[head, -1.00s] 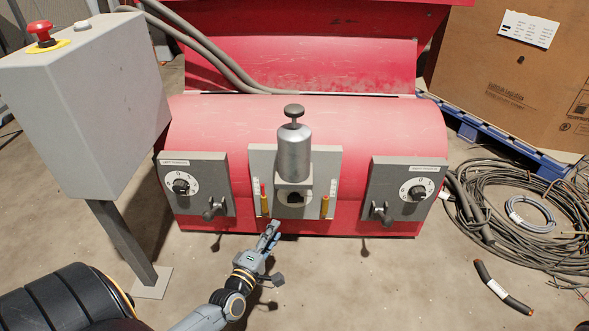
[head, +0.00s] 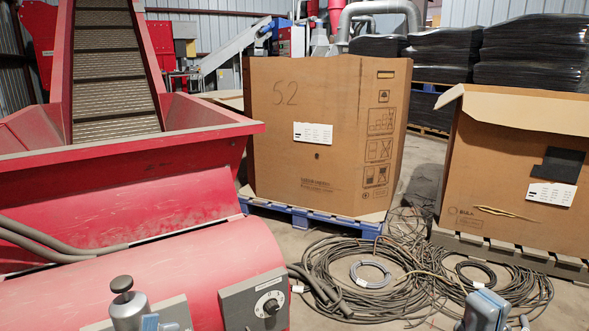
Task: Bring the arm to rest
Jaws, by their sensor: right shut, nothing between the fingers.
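The tip of my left gripper (head: 153,323) shows as a small blue-grey piece at the bottom edge, beside the silver cylinder with a black knob (head: 126,300) on the red machine. The rest of it is cut off, so its jaws cannot be judged. My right gripper (head: 484,311) shows as a blue-grey shape at the bottom right, in front of the cable coils. It is shut and I see nothing held in it. Most of both arms is out of view.
The red machine (head: 215,255) with its hopper and conveyor fills the left. A dial panel (head: 240,307) is on its front. Cable coils (head: 335,290) lie on the floor. Cardboard boxes (head: 330,170) on pallets stand behind.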

